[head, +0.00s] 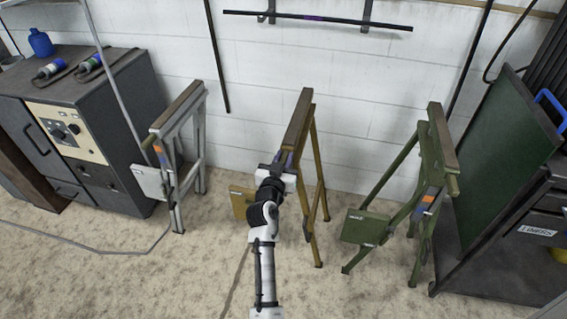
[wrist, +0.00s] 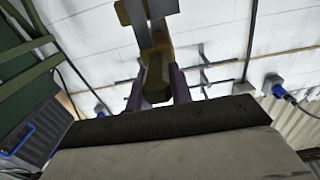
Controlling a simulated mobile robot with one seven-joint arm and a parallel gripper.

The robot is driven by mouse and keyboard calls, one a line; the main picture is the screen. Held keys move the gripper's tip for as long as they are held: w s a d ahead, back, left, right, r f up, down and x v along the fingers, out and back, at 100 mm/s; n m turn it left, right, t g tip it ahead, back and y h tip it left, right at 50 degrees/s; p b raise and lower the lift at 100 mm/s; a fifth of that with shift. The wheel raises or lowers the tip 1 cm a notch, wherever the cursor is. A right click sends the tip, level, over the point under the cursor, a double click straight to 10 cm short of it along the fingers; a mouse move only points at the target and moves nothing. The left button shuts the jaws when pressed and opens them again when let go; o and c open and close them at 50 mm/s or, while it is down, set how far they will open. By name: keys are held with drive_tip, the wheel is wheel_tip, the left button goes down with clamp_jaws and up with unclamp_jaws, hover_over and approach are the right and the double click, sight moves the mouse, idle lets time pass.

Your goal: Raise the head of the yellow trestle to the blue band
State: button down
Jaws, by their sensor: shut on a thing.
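The yellow trestle (head: 298,130) stands in the middle of the head view, against the white wall, with a brown-topped head and splayed legs. My gripper (head: 282,172) is at its near end, just below the head. In the wrist view my gripper (wrist: 157,88) has its two purplish fingers on either side of a yellow-brown part of the trestle (wrist: 155,72), shut on it. A small bluish-purple patch shows beside the gripper in the head view; I cannot tell whether it is the blue band or a finger. My wrist hides much of the trestle's near post.
A grey trestle (head: 186,125) stands to the left and a green trestle (head: 440,150) to the right, both with orange and blue marks. A dark cabinet (head: 110,110) is at far left, a dark cart (head: 500,240) at far right. The floor in front is mostly clear.

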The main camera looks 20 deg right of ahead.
wheel_tip(320, 180, up, 3)
drive_tip(key=shift+f, duration=0.1)
drive_tip(key=c, duration=1.2)
unclamp_jaws()
drive_tip(key=shift+c, duration=0.2)
drive_tip(key=shift+f, duration=0.15)
drive_tip(key=shift+s+a, duration=0.15)
drive_tip(key=shift+s, duration=0.05)
drive_tip(key=b+v, duration=0.4)
drive_tip(key=v, duration=0.9)
